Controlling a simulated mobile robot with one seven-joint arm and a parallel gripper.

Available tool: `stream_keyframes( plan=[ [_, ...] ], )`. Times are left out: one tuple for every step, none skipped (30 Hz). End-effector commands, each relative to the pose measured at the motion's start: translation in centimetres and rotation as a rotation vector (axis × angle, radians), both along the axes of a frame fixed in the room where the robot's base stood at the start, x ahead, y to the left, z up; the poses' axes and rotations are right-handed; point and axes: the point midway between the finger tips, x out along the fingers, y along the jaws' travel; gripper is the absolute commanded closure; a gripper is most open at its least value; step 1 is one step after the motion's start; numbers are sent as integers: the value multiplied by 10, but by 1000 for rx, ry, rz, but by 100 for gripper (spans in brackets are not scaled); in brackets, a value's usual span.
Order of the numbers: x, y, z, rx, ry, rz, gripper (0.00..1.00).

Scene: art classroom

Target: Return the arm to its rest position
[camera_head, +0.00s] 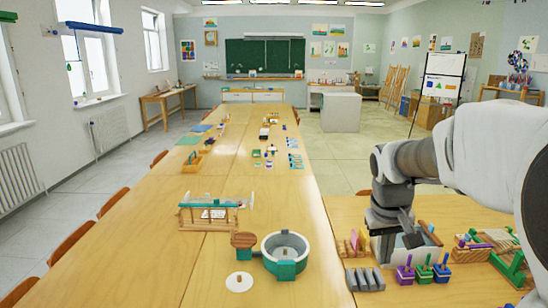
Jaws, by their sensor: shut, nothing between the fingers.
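My arm comes in from the right edge and bends down over the right-hand table (350,212). My gripper (408,236) points downward at or just above a light-coloured box (385,250) on that table. The gripper is shut with nothing seen in it. Its fingertips are small and dark against the box, so I cannot tell whether they touch it. The arm hides part of the table and the room behind it.
Purple, green and blue spinning-top-like pieces (424,274), a grey slotted rack (365,279) and wooden toys (480,245) crowd the right-hand table. The long table (250,200) holds a round grey-teal tub (286,252) and a teal-topped wooden frame (210,212). Its left front is clear.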

Motion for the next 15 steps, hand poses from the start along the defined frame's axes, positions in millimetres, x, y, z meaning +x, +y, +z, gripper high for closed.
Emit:
stream_keyframes(
  plan=[
    [-14, 8, 10, 5, -24, 4, 100],
    [-21, 12, 15, 10, -35, 6, 100],
    [-31, 17, 20, 16, -50, 7, 100],
    [-38, 21, 23, 21, -60, 7, 100],
    [-46, 25, 27, 26, -72, 9, 100],
    [-56, 30, 31, 33, -87, 11, 100],
    [-64, 34, 34, 38, -98, 13, 100],
    [-71, 38, 36, 44, -108, 14, 100],
    [-82, 42, 38, 52, -122, 16, 100],
    [-89, 46, 40, 57, -134, 18, 100],
    [-97, 49, 41, 62, -145, 21, 100],
    [-107, 53, 42, 71, -159, 22, 100],
    [-115, 56, 43, 77, -170, 24, 100],
    [-122, 59, 44, 84, -181, 26, 100],
    [-132, 63, 44, 92, -196, 30, 100]
  ],
)
